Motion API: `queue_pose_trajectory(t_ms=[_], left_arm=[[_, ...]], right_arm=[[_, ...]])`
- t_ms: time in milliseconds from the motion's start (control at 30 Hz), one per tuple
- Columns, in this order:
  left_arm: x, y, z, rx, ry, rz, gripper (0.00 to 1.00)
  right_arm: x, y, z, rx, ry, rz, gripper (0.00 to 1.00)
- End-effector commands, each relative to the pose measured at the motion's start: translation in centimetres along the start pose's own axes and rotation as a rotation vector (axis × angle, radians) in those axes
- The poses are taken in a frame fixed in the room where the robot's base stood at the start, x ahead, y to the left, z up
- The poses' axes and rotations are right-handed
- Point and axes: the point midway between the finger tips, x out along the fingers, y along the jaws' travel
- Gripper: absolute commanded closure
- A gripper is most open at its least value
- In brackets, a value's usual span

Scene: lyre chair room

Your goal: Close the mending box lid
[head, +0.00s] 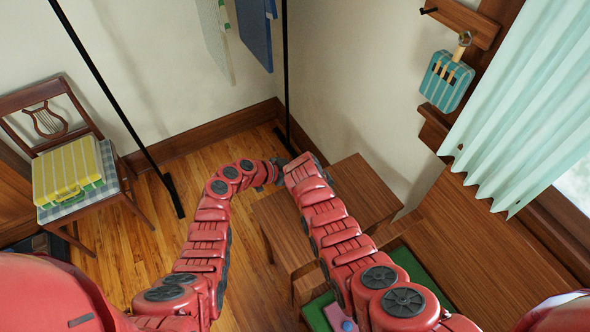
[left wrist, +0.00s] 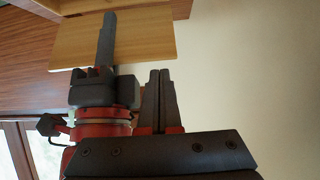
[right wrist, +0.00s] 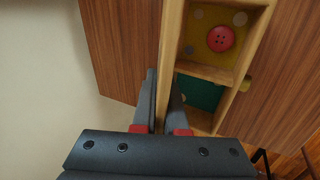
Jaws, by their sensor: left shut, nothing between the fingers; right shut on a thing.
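The mending box (right wrist: 171,60) shows in the right wrist view as a light wooden box, open at the top, with a red button (right wrist: 221,39) in one compartment and a dark green one beside it. My right gripper (right wrist: 162,90) is shut on the box's near wall, one finger on each side. In the left wrist view the lid (left wrist: 145,38) appears as a pale wooden panel, standing open. My left gripper (left wrist: 160,76) is shut and empty, its tips just beside the lid's lower edge. My right gripper also shows there (left wrist: 107,40). In the head view the arms hide the box.
In the head view, a brown wooden table (head: 355,185) lies beneath the arms' ends. A chair (head: 112,165) with a yellow striped case (head: 66,176) stands left. A black rack post (head: 115,100) rises between chair and arms. A teal curtain (head: 530,100) hangs right.

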Motion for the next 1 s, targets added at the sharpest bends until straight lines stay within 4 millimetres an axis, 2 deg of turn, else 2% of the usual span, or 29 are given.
queue_pose_trajectory(t_ms=[100, 333, 733, 1000], left_arm=[[1.5, 0.2, 0.1, -0.004, 0.0, 0.006, 1.0], [2.7, 0.0, 0.1, -0.002, -0.001, 0.0, 1.0], [2.8, 0.0, 0.2, -0.002, -0.001, 0.0, 1.0], [1.9, 0.1, 1.6, -0.004, -0.005, 0.001, 1.0]], right_arm=[[0.0, 0.0, 0.0, 0.0, 0.0, 0.0, 1.0], [0.0, 0.0, 0.0, 0.0, 0.0, 0.0, 1.0], [0.0, 0.0, 0.0, 0.0, 0.0, 0.0, 1.0], [0.1, 0.1, 0.0, 0.001, -0.001, 0.001, 1.0]])
